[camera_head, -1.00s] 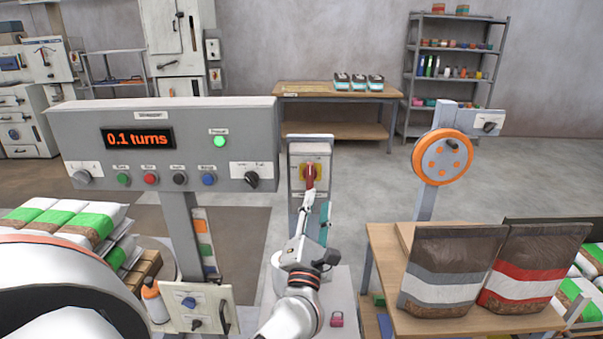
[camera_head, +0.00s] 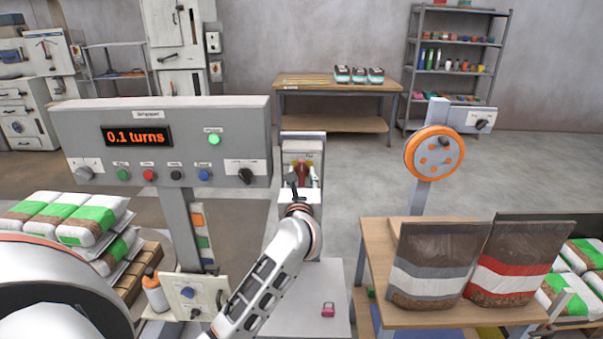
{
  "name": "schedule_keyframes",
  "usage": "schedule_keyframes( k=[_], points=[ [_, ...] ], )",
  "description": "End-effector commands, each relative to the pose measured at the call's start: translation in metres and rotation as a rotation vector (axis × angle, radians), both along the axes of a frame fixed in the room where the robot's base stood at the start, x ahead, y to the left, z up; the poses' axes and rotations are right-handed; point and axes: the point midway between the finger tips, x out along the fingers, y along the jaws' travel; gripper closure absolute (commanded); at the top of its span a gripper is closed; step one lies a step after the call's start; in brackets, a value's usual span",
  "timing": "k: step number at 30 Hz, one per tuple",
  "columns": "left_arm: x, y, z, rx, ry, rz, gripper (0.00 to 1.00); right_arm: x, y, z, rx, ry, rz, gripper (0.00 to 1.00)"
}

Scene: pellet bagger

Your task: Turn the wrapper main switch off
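My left gripper (camera_head: 303,181) is in front of the switch, with fingertips around or just before the red handle. My wrist and fingers hide the handle's lower part, so its exact angle and any contact cannot be told. Whether the fingers are closed on it is also unclear. The panel display reads "0.1 turns", and a green lamp (camera_head: 214,139) is lit. My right gripper is not in view.
A small pink padlock (camera_head: 328,310) lies on the grey surface below the switch box. A wooden table (camera_head: 377,235) with two filled bags stands right. Stacked bags (camera_head: 75,217) are at left. A small control box (camera_head: 190,293) sits low in front.

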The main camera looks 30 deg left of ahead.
Motion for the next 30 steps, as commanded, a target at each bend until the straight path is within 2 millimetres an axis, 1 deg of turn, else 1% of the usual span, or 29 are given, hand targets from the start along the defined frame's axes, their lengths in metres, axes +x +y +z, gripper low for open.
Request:
schedule_keyframes(
  k=[4, 11, 12, 14, 15, 23, 30],
  points=[
    [0.0067, 0.0044, 0.0002, 0.000, 0.000, 0.000, 0.69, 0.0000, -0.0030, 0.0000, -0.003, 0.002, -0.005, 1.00],
    [0.0071, 0.0046, 0.0000, 0.000, 0.000, 0.000, 0.69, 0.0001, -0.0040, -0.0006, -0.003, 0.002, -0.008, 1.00],
    [0.0071, 0.0046, 0.0000, 0.000, 0.000, 0.000, 0.75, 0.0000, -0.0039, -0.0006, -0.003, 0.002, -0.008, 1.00],
    [0.0071, 0.0046, 0.0000, 0.000, 0.000, 0.000, 0.90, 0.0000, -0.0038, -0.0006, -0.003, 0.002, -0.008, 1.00],
    [0.0071, 0.0047, 0.0001, 0.000, 0.000, 0.000, 1.00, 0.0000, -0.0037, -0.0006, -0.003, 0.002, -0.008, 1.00],
    [0.0071, 0.0049, 0.0002, -0.003, -0.003, 0.000, 1.00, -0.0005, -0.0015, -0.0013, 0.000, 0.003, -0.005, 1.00],
    [0.0068, 0.0051, -0.0006, -0.057, -0.039, 0.000, 1.00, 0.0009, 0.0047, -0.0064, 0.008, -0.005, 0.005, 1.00]
  ],
)
